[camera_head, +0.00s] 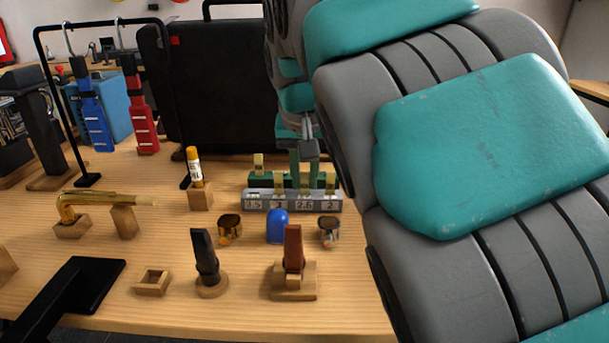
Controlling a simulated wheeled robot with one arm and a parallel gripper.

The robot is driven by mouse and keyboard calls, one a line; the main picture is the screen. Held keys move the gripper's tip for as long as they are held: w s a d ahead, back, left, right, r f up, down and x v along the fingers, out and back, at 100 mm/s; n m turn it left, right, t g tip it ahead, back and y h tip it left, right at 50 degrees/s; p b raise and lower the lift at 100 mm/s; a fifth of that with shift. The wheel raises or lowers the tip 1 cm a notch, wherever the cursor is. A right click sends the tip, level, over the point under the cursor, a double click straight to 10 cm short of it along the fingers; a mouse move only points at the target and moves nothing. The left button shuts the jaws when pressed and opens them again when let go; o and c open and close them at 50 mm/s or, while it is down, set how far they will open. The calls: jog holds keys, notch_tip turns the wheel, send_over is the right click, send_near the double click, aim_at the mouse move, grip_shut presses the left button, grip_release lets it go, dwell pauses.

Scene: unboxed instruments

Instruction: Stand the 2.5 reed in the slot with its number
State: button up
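A grey rack (292,206) on the table has slots labelled, left to right, 1.5, 3, 2.5 and 2. Pale reeds stand at the 3 label (278,182), the 2.5 label (304,181) and the 2 label (330,183); none shows at 1.5. A green holder (262,180) is right behind the rack, with another pale reed (258,160) upright at its left. Numbers on the reeds are too small to read. My gripper (309,150) is above the rack's right half, partly hidden by my arm. Whether its fingers hold or touch a reed is unclear.
Mouthpieces on wooden stands (208,258) (292,250), a blue cap (277,226) and metal ligatures (230,228) (328,230) stand in front of the rack. A cork-grease tube (194,166) is left. A black case (222,85) stands behind. My arm covers the right side.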

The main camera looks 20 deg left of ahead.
jog(key=o, duration=0.4)
jog(key=v, duration=0.7)
jog(key=shift+s+r, duration=0.15)
jog(key=shift+r, duration=0.2)
dwell(0.3)
